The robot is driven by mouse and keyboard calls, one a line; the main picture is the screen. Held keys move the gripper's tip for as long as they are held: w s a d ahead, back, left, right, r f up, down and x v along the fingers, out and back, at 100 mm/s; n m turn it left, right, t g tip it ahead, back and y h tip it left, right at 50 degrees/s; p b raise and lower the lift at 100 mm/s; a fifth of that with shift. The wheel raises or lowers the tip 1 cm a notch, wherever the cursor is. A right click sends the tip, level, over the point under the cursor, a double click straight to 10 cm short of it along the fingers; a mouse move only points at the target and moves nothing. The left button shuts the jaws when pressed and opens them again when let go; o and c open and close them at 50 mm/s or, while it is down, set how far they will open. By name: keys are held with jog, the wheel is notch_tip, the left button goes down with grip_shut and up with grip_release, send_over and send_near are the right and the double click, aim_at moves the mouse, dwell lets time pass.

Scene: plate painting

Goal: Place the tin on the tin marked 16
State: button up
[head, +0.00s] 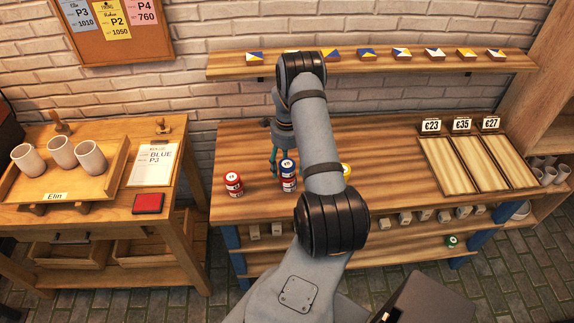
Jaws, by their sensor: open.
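A yellow tin (347,171) is to the right, partly hidden by my arm. A green tin (452,241) sits on the shelf below the bench top. The numbers on the tins are too small to read. My gripper (283,160) is open, just behind and beside the top of the blue tins, partly hidden by my wrist; I cannot tell whether it touches them.
A wall shelf (380,65) with painted tiles runs behind. A divided tray (478,165) with price cards is at the bench's right. The left table holds a tray (103,185) of cups, a paper card (152,165) and a red pad (149,203). The bench middle-right is clear.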

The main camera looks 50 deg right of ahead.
jog(key=c, duration=0.3)
jog(key=c, duration=1.1)
jog(key=shift+r, duration=0.1)
jog(key=shift+c, duration=0.3)
